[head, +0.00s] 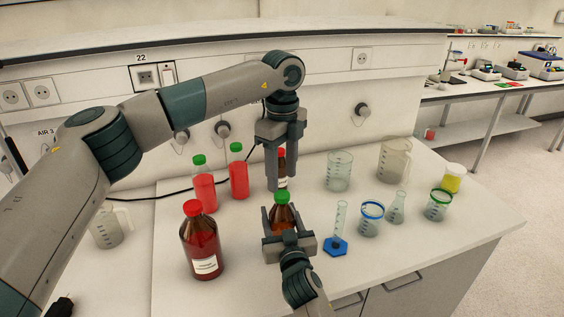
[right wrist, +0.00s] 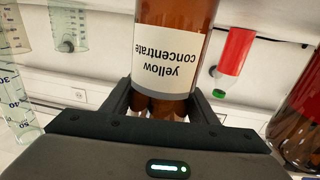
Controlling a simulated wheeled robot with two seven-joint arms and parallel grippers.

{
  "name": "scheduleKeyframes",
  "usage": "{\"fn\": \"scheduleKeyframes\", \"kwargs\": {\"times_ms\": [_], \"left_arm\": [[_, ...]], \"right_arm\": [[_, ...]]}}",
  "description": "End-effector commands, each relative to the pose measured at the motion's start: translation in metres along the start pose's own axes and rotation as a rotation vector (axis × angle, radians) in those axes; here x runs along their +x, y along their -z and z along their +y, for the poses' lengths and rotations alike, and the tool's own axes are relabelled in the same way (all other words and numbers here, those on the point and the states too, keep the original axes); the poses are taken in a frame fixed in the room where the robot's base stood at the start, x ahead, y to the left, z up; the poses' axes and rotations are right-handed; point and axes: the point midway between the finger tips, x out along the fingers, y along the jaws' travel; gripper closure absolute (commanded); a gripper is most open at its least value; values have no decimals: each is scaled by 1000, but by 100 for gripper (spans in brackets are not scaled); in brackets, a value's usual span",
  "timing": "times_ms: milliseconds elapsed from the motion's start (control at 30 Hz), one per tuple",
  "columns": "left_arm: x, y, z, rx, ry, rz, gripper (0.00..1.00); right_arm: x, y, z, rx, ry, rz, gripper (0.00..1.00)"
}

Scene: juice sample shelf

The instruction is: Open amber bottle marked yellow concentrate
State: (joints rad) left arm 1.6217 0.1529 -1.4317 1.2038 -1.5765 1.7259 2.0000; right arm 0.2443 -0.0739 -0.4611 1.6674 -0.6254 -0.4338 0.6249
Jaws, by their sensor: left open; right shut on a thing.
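The amber bottle marked yellow concentrate (head: 282,215) has a green cap (head: 282,197) and stands upright near the front middle of the bench. Its label (right wrist: 168,58) reads "yellow concentrate" and appears upside down in the right wrist view. My right gripper (head: 283,222) is shut on the bottle's body, with one finger on each side. I cannot tell whether the bottle's base touches the bench. My left gripper (head: 284,178) points down just above the cap, open and empty. The cap is on the bottle.
A red-capped amber bottle (head: 203,242) stands front left. Red-liquid bottles (head: 204,190) (head: 239,177) stand behind it. Another red-capped amber bottle (head: 281,157) is partly hidden behind my left gripper. A graduated cylinder (head: 340,220), beakers (head: 370,220) and a flask (head: 396,208) stand right.

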Motion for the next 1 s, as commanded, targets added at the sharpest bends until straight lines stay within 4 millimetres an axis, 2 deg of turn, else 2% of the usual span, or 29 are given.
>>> {"fn": "scheduleKeyframes", "kwargs": {"times_ms": [1000], "left_arm": [[-22, 0, 0, 1491, 0, -1, 52]], "right_arm": [[0, 0, 0, 0, 0, 0, 100]]}}
